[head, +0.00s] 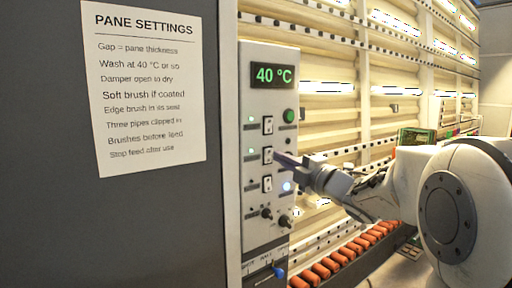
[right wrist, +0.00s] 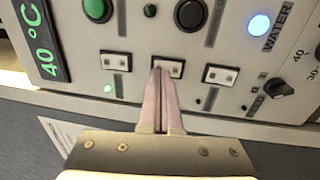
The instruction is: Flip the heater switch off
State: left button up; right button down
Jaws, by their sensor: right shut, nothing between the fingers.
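The control panel (head: 258,100) is a pale upright plate with a green "40 °C" display (head: 272,75). It carries three rocker switches in a column: top (head: 267,124), middle (head: 267,155) and bottom (head: 267,184). Their labels are too small to read, so I cannot tell which is the heater switch. Green lamps glow left of the top and middle switches. My right gripper (head: 281,158) is shut and empty, its tips at the middle switch. In the right wrist view, the shut fingertips (right wrist: 160,70) overlap the middle switch (right wrist: 174,69); contact is unclear. My left gripper is out of view.
A green button (head: 289,115), a lit blue lamp (head: 287,187) and two dark knobs (head: 266,213) (head: 285,221) share the panel. A "PANE SETTINGS" sheet (head: 150,90) hangs at left. Orange rollers (head: 330,264) line the washer's lower edge.

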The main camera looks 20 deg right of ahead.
jog(key=shift+x, duration=0.9)
jog(key=shift+r+p, duration=0.1)
jog(key=shift+p, duration=0.25)
